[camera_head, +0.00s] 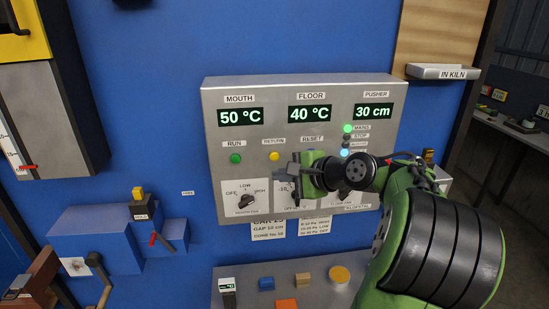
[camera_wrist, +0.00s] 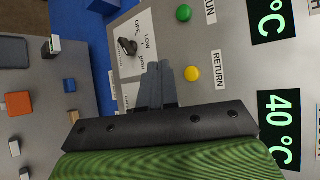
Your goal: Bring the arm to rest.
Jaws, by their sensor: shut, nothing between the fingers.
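My green and black arm comes in from the right in the head view. My gripper (camera_head: 292,168) is in front of the grey control panel (camera_head: 225,107), over the area below the RESET label. In the wrist view my gripper's fingers (camera_wrist: 166,70) are together with nothing between them, near the yellow RETURN button (camera_wrist: 192,73). Whether the fingertips touch the panel cannot be told. The arm hides part of the panel's lower right, including some dials.
The panel shows 50 °C, 40 °C and 30 cm. A black knob (camera_head: 246,200) and a green button (camera_head: 235,158) are on its left. A grey shelf (camera_head: 315,266) below holds small blocks. A blue box with a red lever (camera_head: 154,239) stands at left. An IN KILN ledge (camera_head: 443,73) is upper right.

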